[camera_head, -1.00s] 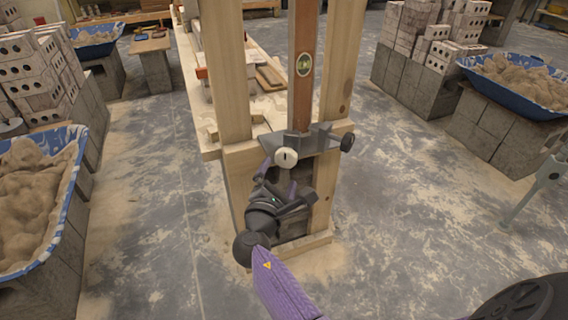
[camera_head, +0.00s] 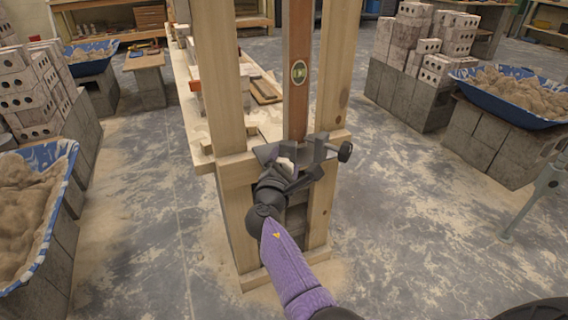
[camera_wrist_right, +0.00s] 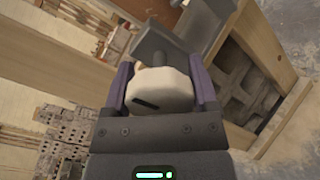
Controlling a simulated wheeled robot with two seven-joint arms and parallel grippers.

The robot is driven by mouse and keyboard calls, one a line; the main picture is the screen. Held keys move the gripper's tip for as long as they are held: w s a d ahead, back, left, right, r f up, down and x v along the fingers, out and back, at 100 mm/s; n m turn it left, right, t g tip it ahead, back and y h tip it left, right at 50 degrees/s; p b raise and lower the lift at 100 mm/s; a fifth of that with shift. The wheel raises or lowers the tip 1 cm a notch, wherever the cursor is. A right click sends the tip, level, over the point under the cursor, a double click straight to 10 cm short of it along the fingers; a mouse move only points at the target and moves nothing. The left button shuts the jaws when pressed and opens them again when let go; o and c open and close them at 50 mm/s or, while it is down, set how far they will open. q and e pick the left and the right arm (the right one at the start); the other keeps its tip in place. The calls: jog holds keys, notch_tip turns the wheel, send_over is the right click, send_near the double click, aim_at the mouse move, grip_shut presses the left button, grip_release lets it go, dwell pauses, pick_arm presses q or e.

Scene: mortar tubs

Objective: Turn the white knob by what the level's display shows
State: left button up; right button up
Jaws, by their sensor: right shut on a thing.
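The white knob (camera_wrist_right: 165,92) sits between the two purple fingers of my right gripper (camera_wrist_right: 161,84), which is shut on it. A short dark mark shows on the knob's face. In the head view, my right gripper (camera_head: 285,165) covers most of the knob (camera_head: 286,150) at the grey metal bracket (camera_head: 317,152) on the wooden stand. The level (camera_head: 299,108) is a brown upright bar standing in the bracket between two posts. Its small round display (camera_head: 299,72) glows pale green, and its reading is too small to make out. My left gripper is out of view.
A black knob (camera_head: 345,151) sticks out at the bracket's right. Wooden posts (camera_head: 336,75) flank the level. Blue tubs of mortar stand at left (camera_head: 58,205) and right (camera_head: 490,98), near brick stacks (camera_head: 425,65). The floor around the stand is mostly clear.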

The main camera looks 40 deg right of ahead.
jog(key=shift+c, duration=1)
jog(key=shift+f, duration=0.1)
